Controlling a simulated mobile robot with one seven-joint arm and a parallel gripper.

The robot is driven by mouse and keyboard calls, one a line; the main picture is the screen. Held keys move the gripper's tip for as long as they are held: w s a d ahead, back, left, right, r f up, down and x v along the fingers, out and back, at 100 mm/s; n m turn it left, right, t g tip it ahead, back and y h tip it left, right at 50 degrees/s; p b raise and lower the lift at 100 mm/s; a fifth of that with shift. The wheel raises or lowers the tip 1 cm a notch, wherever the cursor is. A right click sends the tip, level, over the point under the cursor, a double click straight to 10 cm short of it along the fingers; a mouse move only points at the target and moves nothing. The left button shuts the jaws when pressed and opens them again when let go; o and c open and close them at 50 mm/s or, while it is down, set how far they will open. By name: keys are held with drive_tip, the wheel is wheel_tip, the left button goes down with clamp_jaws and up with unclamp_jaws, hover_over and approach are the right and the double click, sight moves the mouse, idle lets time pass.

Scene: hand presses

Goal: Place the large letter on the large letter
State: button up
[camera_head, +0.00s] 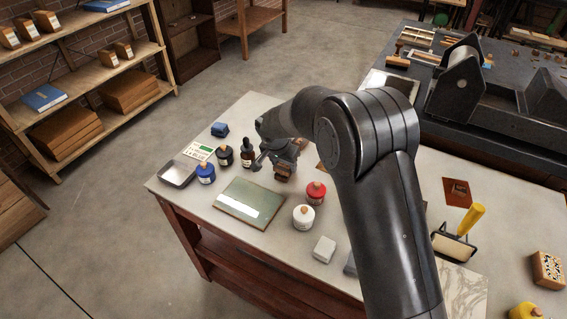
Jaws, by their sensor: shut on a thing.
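My gripper (283,163) is over the middle of the pale table, pointing down. It is shut on a small brown wooden block, which looks like a large letter (284,176). The letter's face is hidden, and I cannot tell whether it touches the table.
Near the gripper stand a dark dropper bottle (248,153), black jar (225,155), blue jar (206,173), red jar (316,193) and white jar (303,217). A green glass plate (233,213) lies in front. A yellow-handled roller (459,237) and carved block (548,268) are at right.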

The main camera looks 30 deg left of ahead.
drive_tip(key=shift+f, duration=0.15)
drive_tip(key=o, duration=0.9)
drive_tip(key=shift+o, duration=0.2)
drive_tip(key=v, duration=1.2)
drive_tip(key=shift+r, duration=0.2)
